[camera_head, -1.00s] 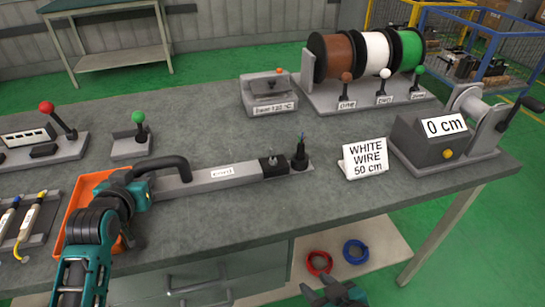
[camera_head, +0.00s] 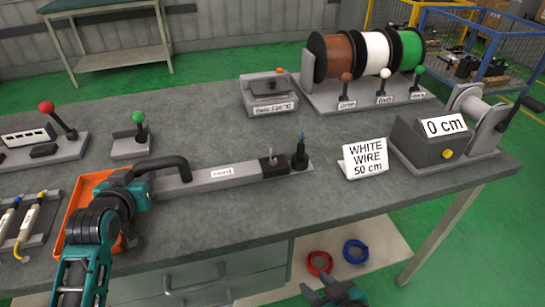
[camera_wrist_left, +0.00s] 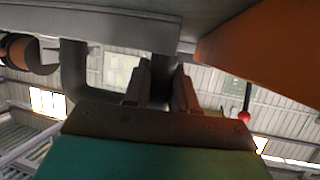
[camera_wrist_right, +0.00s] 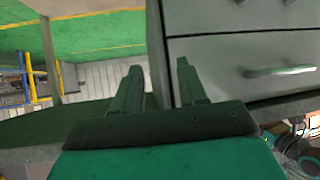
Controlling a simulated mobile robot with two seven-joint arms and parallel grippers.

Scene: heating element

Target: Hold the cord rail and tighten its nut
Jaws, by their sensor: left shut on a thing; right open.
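The cord rail (camera_head: 225,178) is a long grey bar with a white label, lying on the grey bench. It has a black curved handle (camera_head: 172,162) at its left end. A small black block (camera_head: 272,166) and a dark upright post (camera_head: 300,158) with a thin blue tip stand at its right end. I cannot tell which part is the nut. My left gripper (camera_head: 138,190) is shut on the handle end; the left wrist view shows its fingers (camera_wrist_left: 162,85) close together beneath the handle. My right gripper (camera_head: 335,293) is open and empty, low in front of the bench edge.
An orange tray (camera_head: 78,215) lies under my left arm. A heater box (camera_head: 268,95), wire spools (camera_head: 365,55), a white sign (camera_head: 364,160) and a winder (camera_head: 435,135) stand behind and right. Drawers (camera_wrist_right: 240,65) are beside my right gripper. Bench between rail and sign is clear.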

